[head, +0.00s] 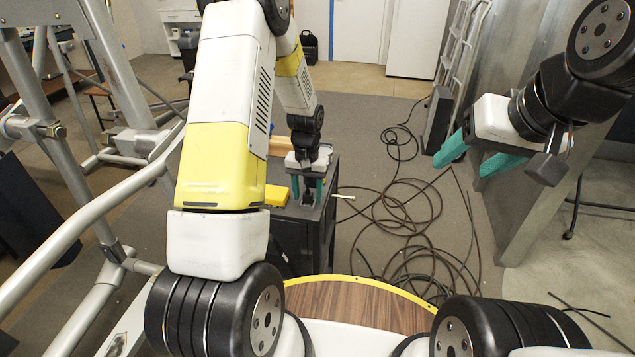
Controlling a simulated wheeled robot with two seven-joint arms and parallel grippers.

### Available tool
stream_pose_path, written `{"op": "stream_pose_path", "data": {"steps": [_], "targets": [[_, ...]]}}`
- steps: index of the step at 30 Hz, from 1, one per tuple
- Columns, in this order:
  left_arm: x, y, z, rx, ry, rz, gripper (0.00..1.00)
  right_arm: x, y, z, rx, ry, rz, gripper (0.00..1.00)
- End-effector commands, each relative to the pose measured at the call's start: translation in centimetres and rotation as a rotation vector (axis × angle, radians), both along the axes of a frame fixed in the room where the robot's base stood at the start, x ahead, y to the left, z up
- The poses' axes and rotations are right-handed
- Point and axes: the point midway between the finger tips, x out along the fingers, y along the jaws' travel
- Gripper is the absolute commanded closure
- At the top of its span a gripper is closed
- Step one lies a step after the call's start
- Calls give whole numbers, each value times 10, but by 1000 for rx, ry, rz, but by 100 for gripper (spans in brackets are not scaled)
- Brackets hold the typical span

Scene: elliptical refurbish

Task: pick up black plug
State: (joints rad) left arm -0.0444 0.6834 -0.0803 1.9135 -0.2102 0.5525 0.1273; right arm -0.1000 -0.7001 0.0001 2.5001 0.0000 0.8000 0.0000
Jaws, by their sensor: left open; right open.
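A small dark object, apparently the black plug (308,198), sits on top of a black cabinet (284,210) near the middle of the view. My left gripper (307,200) points down over the cabinet with its teal fingers apart, one on each side of the dark object. I cannot tell whether the fingers touch it. The gripper body hides the area above it. My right gripper (462,168) is raised at the right, open and empty, well away from the cabinet.
A yellow object (276,196) lies on the cabinet left of my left gripper. Dark cables (405,215) coil over the floor to the right. A metal tube frame (75,225) stands at the left, and a ladder (462,45) leans behind my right gripper.

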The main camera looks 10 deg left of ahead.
Motion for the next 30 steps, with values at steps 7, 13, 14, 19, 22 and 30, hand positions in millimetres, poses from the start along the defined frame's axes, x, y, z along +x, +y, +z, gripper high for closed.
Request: {"op": "stream_pose_path", "data": {"steps": [7, 13, 14, 19, 22, 30], "targets": [[0, 0, -2, 0, 0, 0, 51, 0, 0, 0, 0, 0, 0, 38], [0, 0, -1, 0, 0, 0, 90, 0, 0, 0, 0, 0, 0, 38], [0, 0, -1, 0, 0, 0, 96, 0, 0, 0, 0, 0, 0, 38], [0, 0, -1, 0, -1, 0, 100, 0, 0, 0, 0, 0, 0, 38], [0, 0, -1, 0, -1, 0, 100, 0, 0, 0, 0, 0, 0, 38], [1, 0, 10, -1, -3, 0, 100, 0, 0, 0, 0, 0, 0, 38]]}}
